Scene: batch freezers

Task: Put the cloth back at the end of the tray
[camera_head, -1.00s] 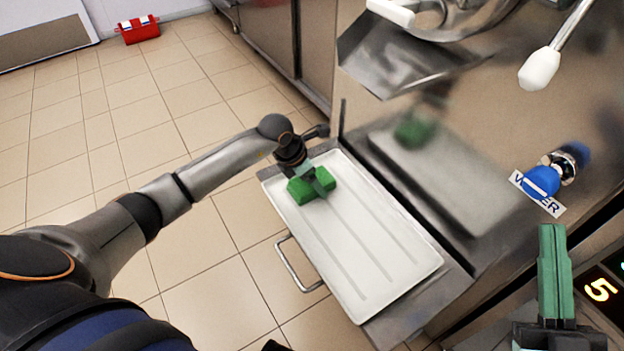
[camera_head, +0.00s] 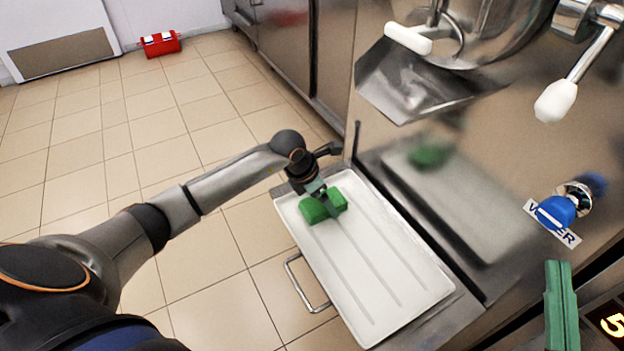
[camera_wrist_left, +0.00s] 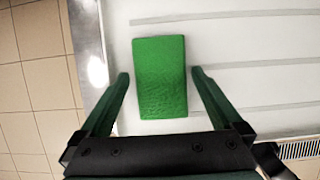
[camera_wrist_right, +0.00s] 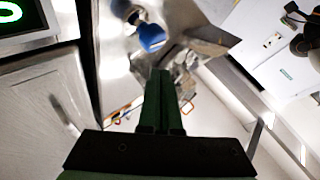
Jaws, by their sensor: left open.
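The green cloth (camera_head: 321,206), a folded block, lies on the far left end of the white tray (camera_head: 385,268). In the left wrist view the cloth (camera_wrist_left: 160,77) lies flat on the tray between my spread fingers. My left gripper (camera_wrist_left: 165,92) is open, with a gap on each side of the cloth. In the head view my left gripper (camera_head: 322,199) is just above the cloth and partly covers it. My right gripper (camera_head: 560,280) is at the lower right, away from the tray. Its fingers are together and empty, also in the right wrist view (camera_wrist_right: 160,80).
The steel freezer front (camera_head: 480,130) rises along the tray's right side, with a spout (camera_head: 410,85) above. A blue water knob (camera_head: 556,212) and a white-tipped lever (camera_head: 555,100) stick out of it. A metal handle (camera_head: 305,285) is left of the tray. A red box (camera_head: 160,43) stands on the far floor.

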